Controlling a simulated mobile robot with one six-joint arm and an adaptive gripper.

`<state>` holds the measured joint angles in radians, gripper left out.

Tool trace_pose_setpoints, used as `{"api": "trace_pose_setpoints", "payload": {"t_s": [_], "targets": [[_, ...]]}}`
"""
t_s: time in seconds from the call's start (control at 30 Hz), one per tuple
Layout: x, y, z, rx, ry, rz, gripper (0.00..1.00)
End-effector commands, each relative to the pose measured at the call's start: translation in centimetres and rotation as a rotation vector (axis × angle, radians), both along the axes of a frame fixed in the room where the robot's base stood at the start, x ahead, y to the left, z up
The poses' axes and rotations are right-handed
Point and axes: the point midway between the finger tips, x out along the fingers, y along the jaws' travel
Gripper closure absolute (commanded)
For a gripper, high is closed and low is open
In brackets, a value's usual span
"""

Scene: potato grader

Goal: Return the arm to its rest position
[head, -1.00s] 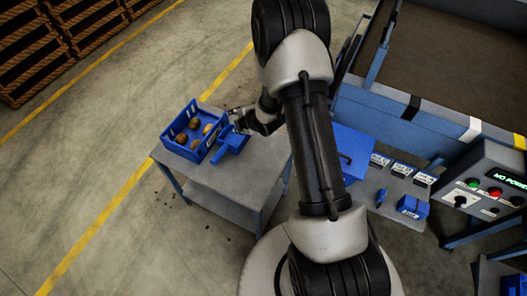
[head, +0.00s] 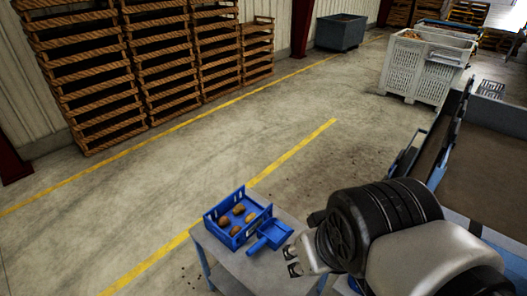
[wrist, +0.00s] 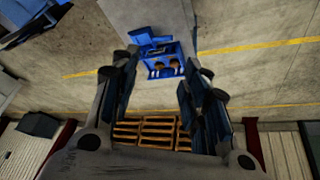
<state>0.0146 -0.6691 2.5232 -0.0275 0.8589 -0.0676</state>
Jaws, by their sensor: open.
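My gripper (wrist: 160,110) is open and empty in the wrist view, its two fingers spread apart in front of the camera. A blue crate (head: 225,236) with several brown potatoes (head: 238,209) stands on a small grey table (head: 262,276), left of my arm. A blue scoop-like tray (head: 275,233) with a handle lies beside the crate's right side. Crate and scoop also show between the fingers in the wrist view, some way off.
Stacked wooden crates (head: 107,75) stand along the far wall. A white slatted bin (head: 422,72) and a dark grey bin (head: 340,32) are farther back. A grader trough (head: 490,150) is at the right. The floor between yellow lines is clear.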

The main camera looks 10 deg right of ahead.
Motion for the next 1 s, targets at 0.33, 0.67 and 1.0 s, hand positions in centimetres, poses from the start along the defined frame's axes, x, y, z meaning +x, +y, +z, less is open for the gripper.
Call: {"api": "trace_pose_setpoints", "payload": {"t_s": [0.33,0.67,1.0], "targets": [[-2.7,0.8,0.0,0.055,0.021,-0.060,0.58],[-2.7,0.8,0.0,0.054,0.020,-0.058,0.58],[-2.7,0.8,0.0,0.054,0.020,-0.058,0.58]]}}
